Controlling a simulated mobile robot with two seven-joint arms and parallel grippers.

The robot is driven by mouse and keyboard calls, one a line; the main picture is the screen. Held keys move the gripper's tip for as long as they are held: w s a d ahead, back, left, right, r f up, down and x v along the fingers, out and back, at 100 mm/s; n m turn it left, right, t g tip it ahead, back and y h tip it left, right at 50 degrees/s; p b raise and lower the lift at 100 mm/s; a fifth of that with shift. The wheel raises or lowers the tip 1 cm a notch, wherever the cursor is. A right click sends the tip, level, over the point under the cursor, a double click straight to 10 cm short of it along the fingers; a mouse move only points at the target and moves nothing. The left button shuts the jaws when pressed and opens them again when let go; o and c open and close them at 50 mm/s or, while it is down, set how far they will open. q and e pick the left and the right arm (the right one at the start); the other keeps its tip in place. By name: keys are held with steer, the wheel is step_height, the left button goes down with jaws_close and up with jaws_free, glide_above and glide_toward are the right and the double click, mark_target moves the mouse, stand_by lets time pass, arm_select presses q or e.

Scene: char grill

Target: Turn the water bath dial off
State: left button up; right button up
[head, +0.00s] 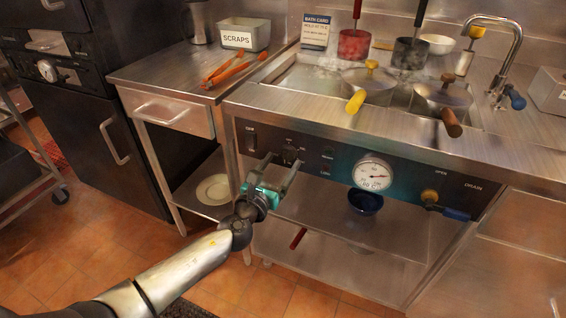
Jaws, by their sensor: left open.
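The water bath (320,80) is a steel counter unit with a dark control panel (325,165) along its front. A small dark dial (289,155) sits on the left part of the panel, with small markings around it too small to read. My left gripper (283,162) is open in front of the panel, its two fingers pointing at the dial, one to each side of it in the picture. I cannot tell whether the fingers touch the dial. The fingers partly hide the dial and the panel around it. My right gripper is not in view.
A round gauge (373,174) is right of the dial, and a drain valve with a blue handle (455,213) is further right. Pots with yellow and brown handles (443,95) stand above. Orange tongs (224,72) and a scraps bin (243,34) lie on the left counter.

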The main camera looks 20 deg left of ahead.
arm_select(q)
steer(key=shift+w+d, duration=0.1)
steer(key=shift+w, duration=0.7)
jaws_close()
